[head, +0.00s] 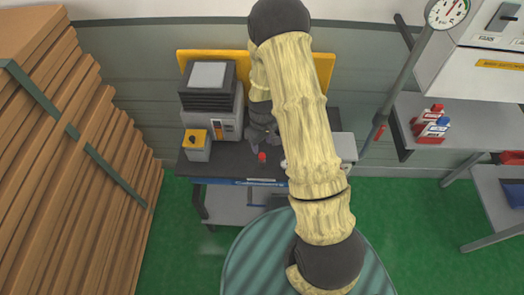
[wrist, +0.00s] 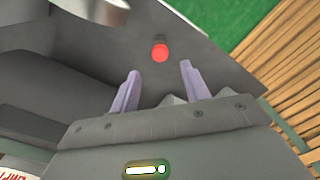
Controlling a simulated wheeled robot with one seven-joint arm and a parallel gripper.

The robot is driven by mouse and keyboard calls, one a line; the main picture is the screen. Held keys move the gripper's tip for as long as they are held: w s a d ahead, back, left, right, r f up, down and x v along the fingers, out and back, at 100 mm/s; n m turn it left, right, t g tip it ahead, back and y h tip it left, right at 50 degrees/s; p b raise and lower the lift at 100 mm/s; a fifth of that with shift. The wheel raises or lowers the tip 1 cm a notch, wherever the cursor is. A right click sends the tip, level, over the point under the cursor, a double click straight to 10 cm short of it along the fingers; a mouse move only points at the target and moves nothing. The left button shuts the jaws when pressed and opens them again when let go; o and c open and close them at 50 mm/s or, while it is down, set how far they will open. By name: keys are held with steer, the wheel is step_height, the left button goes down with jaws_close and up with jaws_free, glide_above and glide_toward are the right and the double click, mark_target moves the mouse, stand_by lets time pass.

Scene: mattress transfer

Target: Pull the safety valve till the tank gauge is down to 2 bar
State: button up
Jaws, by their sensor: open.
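A small red knob-like piece (head: 262,157) shows on the dark bench top (head: 190,168) in the head view. In the wrist view the red piece (wrist: 160,51) lies just beyond my fingertips, roughly between their lines. I cannot tell for sure whether it is the safety valve. My gripper (head: 262,138) is over the bench behind it. In the wrist view my gripper (wrist: 159,69) is open, with nothing between the two pale purple fingers. A round white gauge (head: 447,12) with a red needle shows at the top right. Its reading is too small to tell. My arm hides part of the bench.
A grey machine (head: 212,105) and a small yellow-topped box (head: 197,143) stand on the bench's left. Stacked brown boards (head: 80,170) fill the left side. Red-and-white bottles (head: 431,125) stand on a shelf at right. Green floor (head: 410,215) is open at lower right.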

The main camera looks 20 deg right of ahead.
mark_target(262, 155)
steer(key=shift+f+p, duration=0.85)
steer(key=shift+f, duration=2.45)
steer(key=shift+c, duration=0.3)
